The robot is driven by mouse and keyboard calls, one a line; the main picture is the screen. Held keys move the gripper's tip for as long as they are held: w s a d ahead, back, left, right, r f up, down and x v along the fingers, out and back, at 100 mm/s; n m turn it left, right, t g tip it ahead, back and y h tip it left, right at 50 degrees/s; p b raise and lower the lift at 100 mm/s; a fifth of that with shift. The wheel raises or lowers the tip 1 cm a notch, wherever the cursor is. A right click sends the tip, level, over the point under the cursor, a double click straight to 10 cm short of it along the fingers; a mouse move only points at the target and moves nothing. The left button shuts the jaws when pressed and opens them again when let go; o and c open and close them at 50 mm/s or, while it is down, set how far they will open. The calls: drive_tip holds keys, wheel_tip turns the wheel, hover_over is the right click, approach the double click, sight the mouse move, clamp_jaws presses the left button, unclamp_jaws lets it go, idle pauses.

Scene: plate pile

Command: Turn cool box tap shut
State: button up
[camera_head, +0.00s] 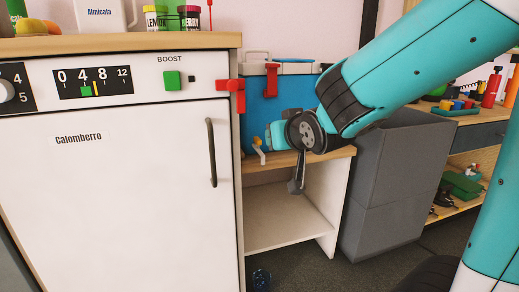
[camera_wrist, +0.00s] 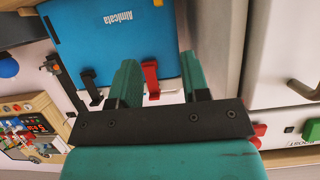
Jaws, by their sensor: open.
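The blue cool box (camera_head: 262,103) with a pale lid stands on a wooden-topped open shelf in the head view. It shows upside down in the wrist view (camera_wrist: 95,42). A small yellow and white tap (camera_head: 258,150) sits low on its front. A bit of yellow, likely the tap, is cut off at the top edge of the wrist view (camera_wrist: 158,3). My gripper (camera_head: 272,136) is in front of the box's lower front, right of the tap. In the wrist view its teal fingers (camera_wrist: 158,62) are apart and empty. The wrist hides part of the box.
Red latch (camera_head: 271,80) is on the box front; a dark one (camera_wrist: 91,86) is beside it. A red fitting (camera_head: 232,90) sticks out from the white appliance (camera_head: 130,190) on the left. A grey cabinet (camera_head: 395,180) stands right. The shelf space below (camera_head: 285,215) is empty.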

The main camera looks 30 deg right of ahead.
drive_tip(key=p, duration=0.2)
drive_tip(key=b, duration=0.3)
approach(258, 139)
drive_tip(key=x, duration=0.7)
drive_tip(key=shift+f, duration=0.3)
drive_tip(key=shift+w+d+f, duration=0.1)
drive_tip(key=shift+w+d, duration=0.1)
drive_tip(key=shift+w, duration=0.5)
clamp_jaws()
